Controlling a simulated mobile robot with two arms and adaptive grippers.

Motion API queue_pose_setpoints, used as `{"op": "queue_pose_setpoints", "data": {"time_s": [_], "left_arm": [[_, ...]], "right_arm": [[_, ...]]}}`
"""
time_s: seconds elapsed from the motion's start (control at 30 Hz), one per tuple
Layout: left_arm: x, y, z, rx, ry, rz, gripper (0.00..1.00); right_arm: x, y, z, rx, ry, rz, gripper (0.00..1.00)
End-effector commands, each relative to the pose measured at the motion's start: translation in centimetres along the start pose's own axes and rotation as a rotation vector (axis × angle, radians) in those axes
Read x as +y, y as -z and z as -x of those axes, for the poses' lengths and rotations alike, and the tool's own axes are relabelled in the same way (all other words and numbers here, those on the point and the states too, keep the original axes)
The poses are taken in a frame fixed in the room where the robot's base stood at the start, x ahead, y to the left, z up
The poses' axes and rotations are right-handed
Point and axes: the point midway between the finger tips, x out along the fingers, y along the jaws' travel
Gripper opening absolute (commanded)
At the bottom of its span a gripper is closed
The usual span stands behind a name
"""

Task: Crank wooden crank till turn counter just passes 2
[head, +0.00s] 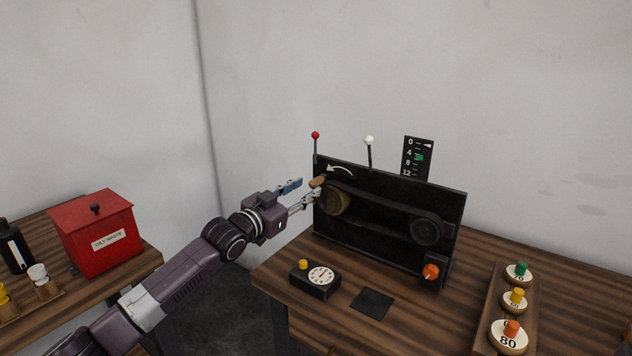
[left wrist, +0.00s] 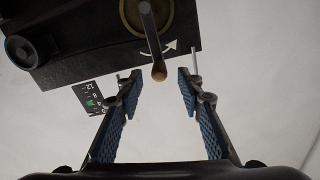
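The wooden crank handle (head: 317,182) sticks out from the brass-coloured pulley (head: 336,200) at the left of the black panel (head: 385,205). A white curved arrow is marked above the pulley. My left gripper (head: 305,191) is open beside the handle. In the left wrist view the handle's rounded end (left wrist: 159,72) shows between the two spread blue-padded fingers, near their tips, with no visible contact. A round dial (head: 321,275) sits on a small black box; its reading is too small to tell. My right gripper is not in view.
A belt runs to a smaller dark pulley (head: 426,231). A scale marked 0 to 12 (head: 417,158) stands behind the panel. Red (head: 315,135) and white (head: 369,140) knobbed rods rise behind it. An orange knob (head: 430,271) and a weight rack (head: 487,310) are to the right.

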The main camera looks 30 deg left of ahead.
Motion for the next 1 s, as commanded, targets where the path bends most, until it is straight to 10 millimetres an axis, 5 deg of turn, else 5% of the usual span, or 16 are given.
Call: {"op": "queue_pose_setpoints", "data": {"time_s": [0.4, 0.87, 1.0], "left_arm": [[0.0, 0.1, -4.7, 0.0, 0.0, 0.002, 0.34], [0.1, -0.1, -5.6, -0.002, -0.001, -0.001, 0.34], [0.1, -0.1, -5.6, -0.001, -0.001, -0.001, 0.22]], "right_arm": [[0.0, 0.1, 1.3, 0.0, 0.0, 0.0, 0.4], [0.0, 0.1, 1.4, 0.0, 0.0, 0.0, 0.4], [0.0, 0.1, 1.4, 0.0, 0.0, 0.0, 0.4]]}}
